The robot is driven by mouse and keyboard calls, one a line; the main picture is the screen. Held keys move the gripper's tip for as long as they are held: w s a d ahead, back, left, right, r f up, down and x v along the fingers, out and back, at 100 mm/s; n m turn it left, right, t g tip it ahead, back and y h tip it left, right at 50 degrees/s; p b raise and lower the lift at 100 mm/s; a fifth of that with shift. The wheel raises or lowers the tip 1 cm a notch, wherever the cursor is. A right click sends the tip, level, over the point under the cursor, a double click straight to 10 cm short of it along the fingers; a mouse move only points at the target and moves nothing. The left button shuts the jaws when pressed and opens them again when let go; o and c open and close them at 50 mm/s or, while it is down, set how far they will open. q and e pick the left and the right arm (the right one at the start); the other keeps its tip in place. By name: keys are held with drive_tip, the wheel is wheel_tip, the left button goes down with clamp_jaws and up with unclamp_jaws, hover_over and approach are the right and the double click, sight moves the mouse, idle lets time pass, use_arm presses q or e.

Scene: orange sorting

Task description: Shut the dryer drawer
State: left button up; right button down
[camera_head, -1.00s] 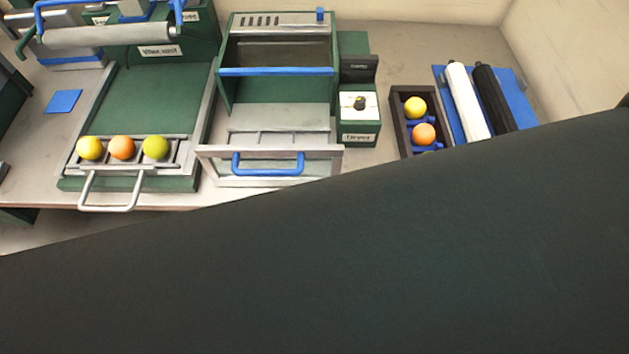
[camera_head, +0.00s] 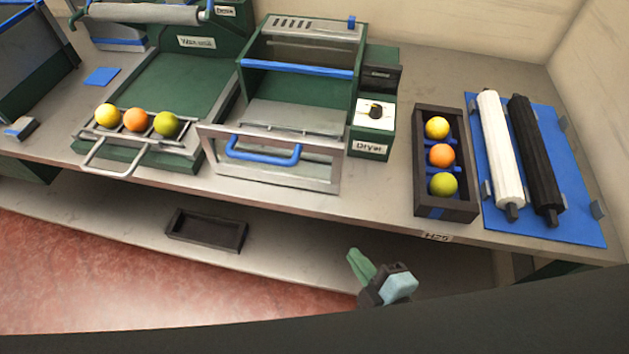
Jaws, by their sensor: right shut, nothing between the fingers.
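The dryer (camera_head: 306,68) is a green box with a blue bar across its front. Its dryer drawer (camera_head: 320,172) stands pulled out towards me, with a clear front in a grey frame and a blue handle (camera_head: 262,152). The part of the drawer's inside that shows looks empty. My right gripper (camera_head: 361,266) is shut and empty. In the picture it is below and to the right of the drawer, in front of the table's edge, apart from the handle. My left gripper is not in view.
A dryer control box (camera_head: 372,130) adjoins the dryer at right. A dark crate (camera_head: 446,206) holds three fruits; a blue mat (camera_head: 571,180) carries two rollers. The wax unit (camera_head: 185,90) at left has three fruits in front. An empty tray (camera_head: 207,231) lies on the lower shelf.

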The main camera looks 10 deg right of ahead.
drive_tip(key=w+a+r+n+t+y+b, duration=0.1)
drive_tip(key=a+r+n+t+y+b, duration=0.2)
drive_tip(key=r+n, duration=0.4)
drive_tip(key=p, duration=0.3)
approach(301, 166)
drive_tip(key=w+a, duration=0.1)
drive_tip(key=a, duration=0.3)
drive_tip(key=w, duration=0.2)
drive_tip(key=w+d+r, duration=0.1)
drive_tip(key=shift+w+d+g, duration=0.1)
drive_tip(key=shift+w+g, duration=0.05)
drive_tip(key=shift+g, duration=0.25)
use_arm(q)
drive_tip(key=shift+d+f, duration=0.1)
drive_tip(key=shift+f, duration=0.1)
use_arm(e)
drive_tip(key=shift+w+d+f, duration=0.1)
drive_tip(key=shift+w+d, duration=0.05)
drive_tip(key=shift+w, duration=0.25)
